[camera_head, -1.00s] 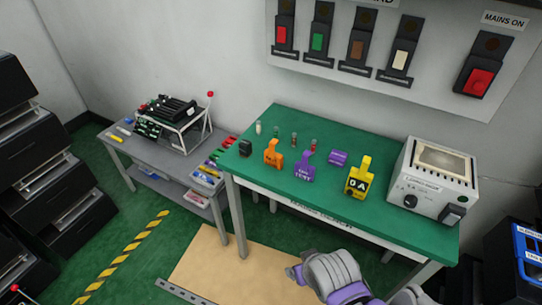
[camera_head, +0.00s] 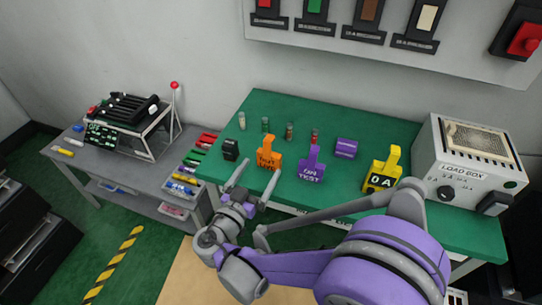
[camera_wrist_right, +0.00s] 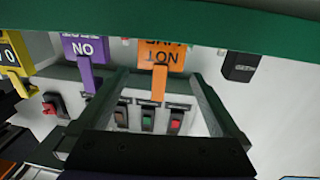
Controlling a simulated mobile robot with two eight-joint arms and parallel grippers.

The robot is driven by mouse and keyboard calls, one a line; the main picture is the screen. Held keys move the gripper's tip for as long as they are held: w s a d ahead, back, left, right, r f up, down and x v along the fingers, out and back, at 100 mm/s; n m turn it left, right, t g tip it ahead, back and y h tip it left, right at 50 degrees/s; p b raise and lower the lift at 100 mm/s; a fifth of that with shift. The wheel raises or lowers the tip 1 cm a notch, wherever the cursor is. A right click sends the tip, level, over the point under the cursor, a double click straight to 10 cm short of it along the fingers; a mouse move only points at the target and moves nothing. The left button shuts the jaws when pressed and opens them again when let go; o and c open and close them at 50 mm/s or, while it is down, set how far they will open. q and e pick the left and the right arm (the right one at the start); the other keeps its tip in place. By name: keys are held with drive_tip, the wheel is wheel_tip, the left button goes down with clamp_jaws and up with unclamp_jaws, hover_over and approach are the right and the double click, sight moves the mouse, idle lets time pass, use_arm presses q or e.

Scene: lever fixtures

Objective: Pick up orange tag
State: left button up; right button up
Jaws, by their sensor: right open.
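The orange tag (camera_head: 268,153) with dark lettering stands upright near the front edge of the green table, left of a purple tag (camera_head: 311,168). My right gripper (camera_head: 260,168) is open and empty just in front of the orange tag, its two fingers pointing toward it. In the right wrist view, which looks upside down, the orange tag (camera_wrist_right: 161,53) and its narrow stem appear between the spread fingers (camera_wrist_right: 160,78). I cannot tell the exact gap, but no grip on it shows. My left gripper is not in view.
A black block (camera_head: 230,149) stands left of the orange tag, and a yellow tag (camera_head: 383,172) stands farther right. Small cylinders (camera_head: 289,131) and a purple block (camera_head: 346,148) stand behind. A load box (camera_head: 470,160) occupies the right end of the green table (camera_head: 375,125).

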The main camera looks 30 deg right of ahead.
sight(268, 159)
drive_tip(key=x, duration=0.3)
drive_tip(key=shift+d, duration=0.3)
drive_tip(key=shift+x, duration=2.8)
drive_tip(key=shift+w+a+f, duration=0.15)
drive_tip(key=shift+w, duration=0.05)
drive_tip(key=shift+c, duration=0.3)
drive_tip(key=c, duration=1)
